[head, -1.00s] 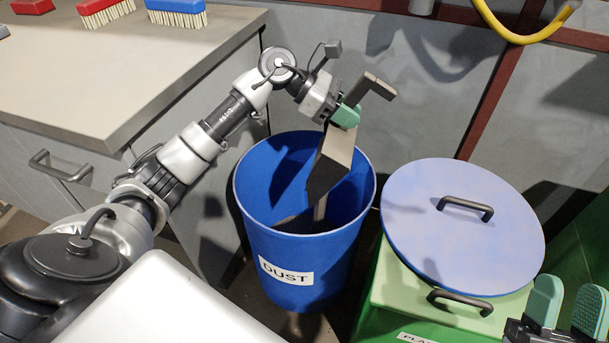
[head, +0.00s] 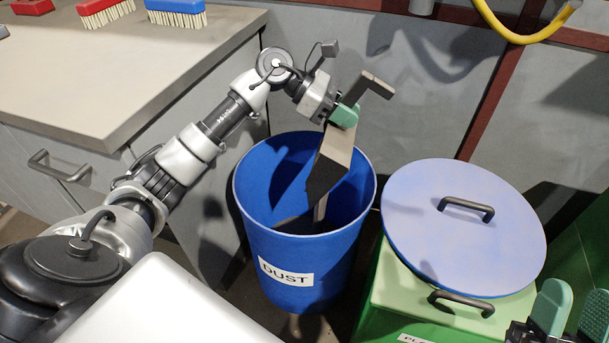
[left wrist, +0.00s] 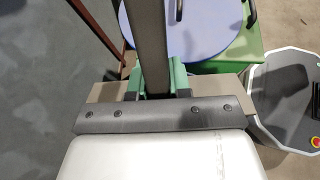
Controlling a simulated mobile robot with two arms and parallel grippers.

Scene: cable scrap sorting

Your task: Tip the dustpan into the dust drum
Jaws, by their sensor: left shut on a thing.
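The blue dust drum (head: 300,262), labelled DUST, stands open on the floor in the middle of the head view. My left gripper (head: 345,114) is above the drum's far rim, shut on the dustpan (head: 330,160). The dustpan is tipped steeply, its pan pointing down into the drum and its dark handle sticking up to the right. No dust shows on the visible pan faces; the drum's bottom is hidden. My right gripper (head: 571,310) is at the lower right, fingers apart and empty.
A round blue lid (head: 460,240) with a black handle lies on a green bin (head: 390,300) right of the drum. A counter (head: 110,85) with red and blue brushes (head: 176,14) is at the upper left. A yellow hose (head: 530,38) hangs at the upper right.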

